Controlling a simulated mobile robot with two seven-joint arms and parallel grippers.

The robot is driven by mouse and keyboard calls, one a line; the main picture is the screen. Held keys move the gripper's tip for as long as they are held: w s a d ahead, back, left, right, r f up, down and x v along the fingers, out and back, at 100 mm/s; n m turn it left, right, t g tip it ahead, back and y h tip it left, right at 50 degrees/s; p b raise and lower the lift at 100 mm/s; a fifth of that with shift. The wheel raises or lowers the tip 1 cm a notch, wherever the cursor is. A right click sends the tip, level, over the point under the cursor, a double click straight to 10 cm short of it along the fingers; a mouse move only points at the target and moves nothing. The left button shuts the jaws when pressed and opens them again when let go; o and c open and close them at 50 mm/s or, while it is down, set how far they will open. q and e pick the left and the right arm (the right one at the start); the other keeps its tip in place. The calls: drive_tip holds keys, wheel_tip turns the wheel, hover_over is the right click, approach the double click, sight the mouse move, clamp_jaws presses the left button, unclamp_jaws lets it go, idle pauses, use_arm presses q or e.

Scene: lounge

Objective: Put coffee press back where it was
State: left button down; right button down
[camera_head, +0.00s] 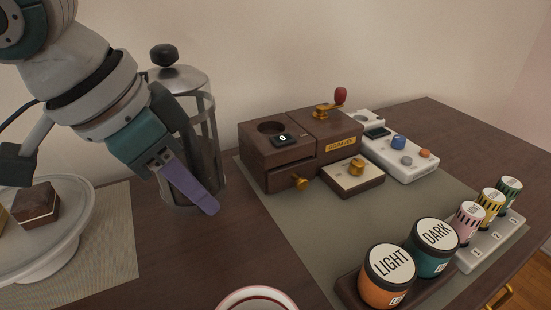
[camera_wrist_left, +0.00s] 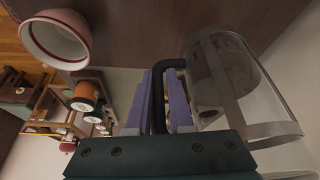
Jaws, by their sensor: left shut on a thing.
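The coffee press (camera_head: 211,130) is a clear glass cylinder with a metal frame, a silver lid and a black knob. It is upright at the back left of the table, near the wall. My left gripper (camera_head: 194,190) is in front of it and hides part of its body. In the left wrist view, the purple fingers (camera_wrist_left: 167,105) are shut on the black handle of the press (camera_wrist_left: 240,90). I cannot tell whether its base touches the table. My right gripper is not in view.
A white cake stand (camera_head: 75,235) with pastries is at left on a grey mat. A brown wooden grinder box (camera_head: 270,160), a white device (camera_head: 405,165), LIGHT (camera_head: 390,270) and DARK (camera_head: 435,245) jars and small striped jars (camera_head: 490,203) are at right. A cup rim (camera_head: 257,295) shows at front.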

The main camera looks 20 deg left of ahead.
use_arm(q)
drive_tip(key=shift+w+f+b, duration=0.1)
drive_tip(key=shift+f+b, duration=0.35)
drive_tip(key=shift+f, duration=1.85)
drive_tip(key=shift+f, duration=0.1)
drive_tip(key=c, duration=0.8)
unclamp_jaws()
drive_tip(key=shift+f, duration=0.1)
drive_tip(key=p+v, duration=0.2)
drive_tip(key=v, duration=1)
drive_tip(key=shift+p, duration=0.4)
